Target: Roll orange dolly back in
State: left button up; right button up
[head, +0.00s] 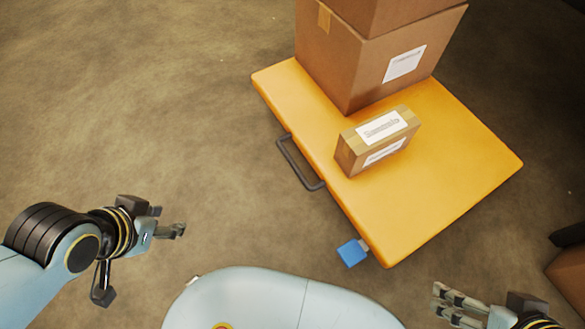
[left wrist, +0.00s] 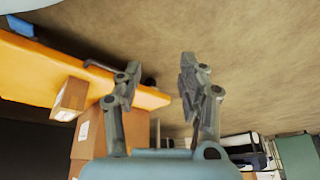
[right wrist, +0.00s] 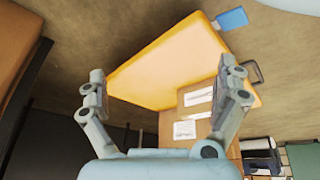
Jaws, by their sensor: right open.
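The orange dolly (head: 450,185) stands on the floor right of centre in the head view, with a dark loop handle (head: 300,165) and a blue tab (head: 351,254) on its near left edge. Cardboard boxes (head: 345,65) are stacked at its far end; a small labelled box (head: 378,142) lies nearer. My left gripper (head: 180,230) is open and empty, left of the handle and apart from it. My right gripper (head: 438,302) is open and empty, below the dolly's near corner in the picture. The dolly also shows in both wrist views (left wrist: 35,72) (right wrist: 165,65).
Bare brown floor (head: 130,100) lies left of the dolly. A brown box and a dark object (head: 570,275) stand at the right edge. Shelf-like clutter (left wrist: 250,150) and a green panel (left wrist: 298,155) show in the left wrist view.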

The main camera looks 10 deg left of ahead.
pick_arm(q)
jog(key=w+d+b, duration=0.1)
jog(key=w+b, duration=0.2)
jog(key=b, duration=0.1)
jog(key=n+g+h, duration=0.2)
jog(key=n+g, duration=0.1)
jog(key=n, duration=0.6)
send_near(293, 162)
jog(key=shift+n, duration=0.3)
jog(key=f+b, duration=0.4)
jog(key=d+f+b, duration=0.1)
jog(key=f+b, duration=0.1)
jog(key=b, duration=0.1)
jog(key=shift+w+f, duration=0.2)
jog(key=shift+f, duration=0.1)
jog(key=shift+w+d+f+b, duration=0.1)
jog(key=shift+f+b, duration=0.3)
jog(key=shift+f, duration=0.1)
jog(key=shift+w+d+f+b, duration=0.1)
jog(key=shift+f+b, duration=0.25)
jog(key=shift+f, duration=0.15)
pick_arm(e)
jog(key=w+a+r+n+t+y, duration=0.2)
jog(key=w+a+r+t, duration=0.1)
jog(key=w+r+t, duration=0.9)
jog(key=shift+a+r+t+y, duration=0.35)
jog(key=shift+r+t, duration=1.25)
jog(key=shift+r, duration=0.3)
